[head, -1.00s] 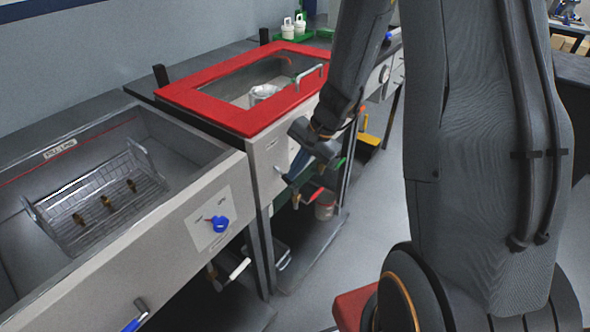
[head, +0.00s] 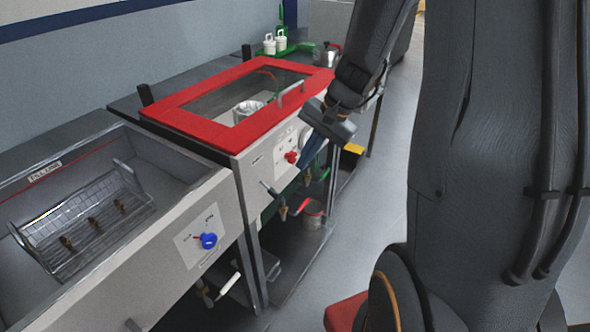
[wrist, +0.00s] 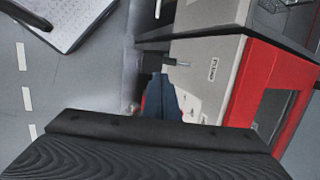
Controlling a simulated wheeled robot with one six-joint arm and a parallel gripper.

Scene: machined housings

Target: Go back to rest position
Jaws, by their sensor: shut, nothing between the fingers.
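My gripper (head: 309,150) hangs from my dark arm in the head view, in front of the red-framed machine (head: 240,105) and apart from it. Its blue-grey fingers point down and to the left. They are shut with nothing between them. In the wrist view the fingers (wrist: 168,100) show past the dark wrist body, with the machine's grey front and red frame to their right.
A sink (head: 160,165) with a wire basket (head: 85,222) stands at the left. A blue knob (head: 208,240) and a red knob (head: 291,157) stick out from the fronts. White bottles (head: 269,44) stand on a green tray behind. The grey floor (head: 375,215) at right is open.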

